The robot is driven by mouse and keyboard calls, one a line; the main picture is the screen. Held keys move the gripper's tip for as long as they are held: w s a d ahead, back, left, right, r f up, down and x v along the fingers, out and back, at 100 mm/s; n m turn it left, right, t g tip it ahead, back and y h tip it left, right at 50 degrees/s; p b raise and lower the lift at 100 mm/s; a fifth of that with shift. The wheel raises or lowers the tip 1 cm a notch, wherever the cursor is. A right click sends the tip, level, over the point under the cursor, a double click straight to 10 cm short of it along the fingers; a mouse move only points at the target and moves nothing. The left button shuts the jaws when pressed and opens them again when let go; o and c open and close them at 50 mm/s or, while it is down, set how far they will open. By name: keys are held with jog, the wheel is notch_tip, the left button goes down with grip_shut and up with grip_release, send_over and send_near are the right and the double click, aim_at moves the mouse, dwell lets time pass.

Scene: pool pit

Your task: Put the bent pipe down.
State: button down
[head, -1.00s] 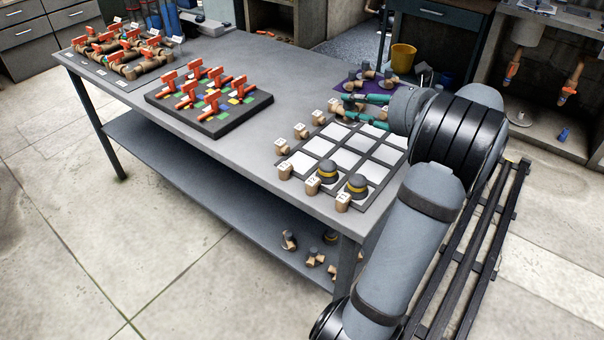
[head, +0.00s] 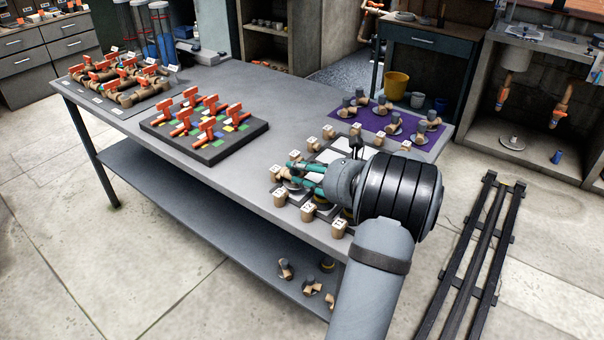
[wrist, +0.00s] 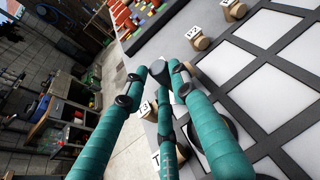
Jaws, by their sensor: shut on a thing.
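My gripper (head: 297,178) has teal fingers and hangs low over the near left part of the white-squared grid board (head: 334,156). In the wrist view its fingertips (wrist: 168,76) are close together around a small grey piece (wrist: 159,71), which I take for the end of the bent pipe. The rest of the pipe is hidden by the fingers. I cannot tell whether it touches the board. Similar bent pipes (head: 395,122) with tan elbows and grey ends stand on the purple mat (head: 376,110).
Numbered tan blocks (head: 308,211) line the grid's edges, close to the fingers. A dark board with orange-handled valves (head: 204,120) is at the table's middle left. The grey tabletop (head: 255,95) behind is bare. Loose fittings (head: 285,268) lie on the lower shelf.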

jog(key=shift+f, duration=0.3)
jog(key=shift+f+b, duration=0.4)
jog(key=shift+b, duration=0.05)
jog(key=shift+s+f+b, duration=0.15)
jog(key=shift+f+b, duration=0.15)
jog(key=c, duration=1.4)
grip_release()
jog(key=shift+s+f, duration=0.1)
jog(key=shift+f, duration=0.15)
jog(key=shift+r+p, duration=0.45)
jog(key=shift+p, duration=0.05)
jog(key=shift+d+r+p, duration=0.2)
jog(key=shift+r+p, duration=0.15)
jog(key=shift+p, duration=0.05)
jog(key=b+v, duration=0.1)
jog(key=v, duration=1)
jog(key=shift+s+d+r, duration=0.15)
